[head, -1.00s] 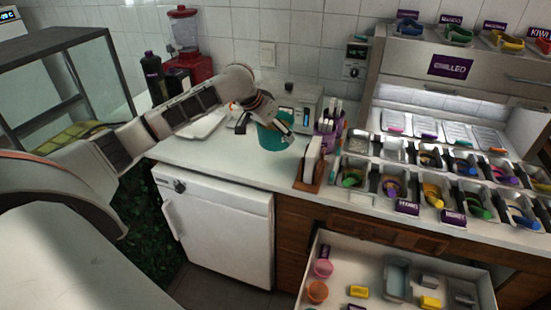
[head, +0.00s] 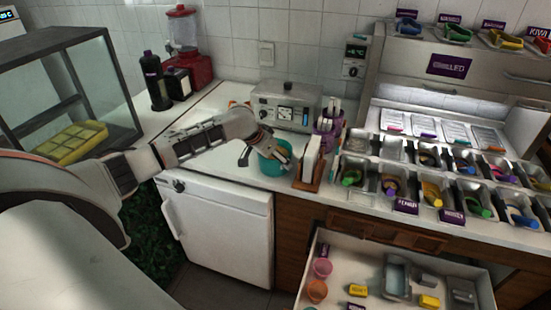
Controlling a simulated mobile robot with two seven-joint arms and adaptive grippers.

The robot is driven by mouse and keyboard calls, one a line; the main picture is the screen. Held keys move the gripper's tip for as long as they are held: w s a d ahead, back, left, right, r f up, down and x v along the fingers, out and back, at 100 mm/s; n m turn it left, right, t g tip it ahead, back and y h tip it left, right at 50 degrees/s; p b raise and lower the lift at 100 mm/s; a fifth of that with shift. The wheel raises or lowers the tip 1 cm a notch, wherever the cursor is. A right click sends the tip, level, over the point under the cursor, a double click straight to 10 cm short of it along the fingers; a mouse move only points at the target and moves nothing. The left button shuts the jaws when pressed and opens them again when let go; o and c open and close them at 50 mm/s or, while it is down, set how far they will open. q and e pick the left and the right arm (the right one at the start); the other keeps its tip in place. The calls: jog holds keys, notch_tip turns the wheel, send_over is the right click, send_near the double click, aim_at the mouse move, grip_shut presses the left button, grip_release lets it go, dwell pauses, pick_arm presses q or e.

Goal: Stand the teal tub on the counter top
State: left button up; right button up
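The teal tub (head: 270,168) is upright at the front part of the white counter top (head: 220,157), left of the wooden holder. Its base looks at or just above the surface; I cannot tell whether it touches. My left gripper (head: 264,155) comes in from the left over the tub. One dark finger shows left of the tub and the other lies at its right side, near the rim. It appears to hold the tub, though the contact is partly hidden by the gripper itself. My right gripper is not in view.
A wooden holder (head: 308,173) with white cards stands close right of the tub. A purple container (head: 327,138) and a steel appliance (head: 287,106) stand behind. The topping bins (head: 400,180) lie right. An open drawer (head: 385,255) juts out below. Counter left of the appliance is mostly clear.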

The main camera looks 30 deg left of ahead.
pick_arm(q)
jog(key=o, duration=1.3)
jog(key=shift+c, duration=0.2)
jog(key=shift+o, duration=0.7)
jog(key=shift+r, duration=0.1)
jog(key=v, duration=1.2)
jog(key=shift+s, duration=0.15)
